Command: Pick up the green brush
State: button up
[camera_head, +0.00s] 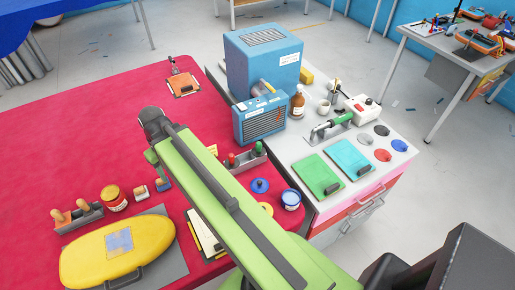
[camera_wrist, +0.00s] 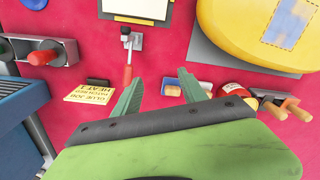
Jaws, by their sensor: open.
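A small green-topped item (camera_head: 259,145) stands upright in a grey holder on the red table in the head view, beside a red-topped one (camera_head: 231,158); I cannot tell for sure that it is the green brush. In the wrist view a red handle (camera_wrist: 38,58) sticks out of the grey holder (camera_wrist: 65,50) at the left. My gripper (camera_wrist: 164,80) is open and empty above the red table, to the right of the holder in the wrist view.
A yellow inflatable board (camera_head: 85,255) lies on a grey mat, with a red jar (camera_head: 114,199) and an orange-handled set (camera_head: 75,216) near it. A blue heater box (camera_head: 262,120) stands behind the holder. The far left of the red table (camera_head: 70,140) is clear.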

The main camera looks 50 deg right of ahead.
jog(key=s+d+r+n+t+y+p, duration=0.1)
jog(key=s+d+r+p, duration=0.15)
jog(key=d, duration=0.85)
jog(key=s+d+r+n+p, duration=0.15)
jog(key=d+r, duration=0.25)
jog(key=d, duration=0.8)
jog(key=n+t+p, duration=0.2)
jog(key=p, duration=0.1)
send_near(260, 143)
jog(key=b+x, duration=0.5)
jog(key=b, duration=0.6)
jog(key=shift+w+a+f+b, duration=0.1)
jog(key=shift+w+f+b, duration=0.1)
jog(key=shift+b, duration=0.15)
jog(key=shift+a+f, duration=0.1)
jog(key=shift+f, duration=0.1)
jog(key=shift+w+r, duration=0.1)
jog(key=b+x, duration=0.1)
jog(key=b, duration=0.1)
jog(key=b+x, duration=0.1)
jog(key=x, duration=0.1)
jog(key=b+x, duration=0.2)
jog(key=shift+s+f+b, duration=0.3)
jog(key=shift+s, duration=0.05)
jog(key=shift+r, duration=0.2)
grip_shut()
